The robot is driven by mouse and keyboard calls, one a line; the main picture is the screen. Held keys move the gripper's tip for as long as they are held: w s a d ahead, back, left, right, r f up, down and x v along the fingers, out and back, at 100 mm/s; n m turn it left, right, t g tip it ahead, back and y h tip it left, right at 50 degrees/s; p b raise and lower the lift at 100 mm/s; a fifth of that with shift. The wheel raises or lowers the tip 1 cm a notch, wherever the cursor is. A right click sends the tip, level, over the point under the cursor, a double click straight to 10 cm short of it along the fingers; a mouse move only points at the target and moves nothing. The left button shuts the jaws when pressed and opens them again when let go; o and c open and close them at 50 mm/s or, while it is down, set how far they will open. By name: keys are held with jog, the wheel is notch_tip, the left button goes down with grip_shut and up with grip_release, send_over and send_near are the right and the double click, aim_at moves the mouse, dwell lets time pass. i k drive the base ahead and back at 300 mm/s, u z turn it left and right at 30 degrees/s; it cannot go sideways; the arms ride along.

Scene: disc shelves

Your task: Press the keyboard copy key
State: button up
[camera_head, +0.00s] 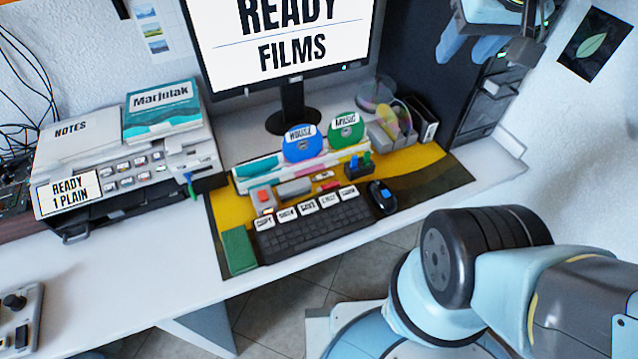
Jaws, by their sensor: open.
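A black keyboard (318,232) lies on the desk mat below the monitor, with a row of large white labelled keys along its back edge. The leftmost white key (265,220) appears to read COPY; the other labels are too small to read surely. My gripper (486,48) is at the top right edge, partly cut off, with light blue fingers pointing down. It is open and empty, well away from the keyboard. Nothing covers the keyboard.
A monitor (290,45) reads READY FILMS. A mouse (382,197) lies right of the keyboard, a green block (239,250) left. Blue (303,143) and green (346,132) discs stand behind. A printer (130,180) is at left.

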aim_at(262, 223)
jog(key=z, duration=1.8)
jog(key=i, duration=0.1)
jog(key=u, duration=3.2)
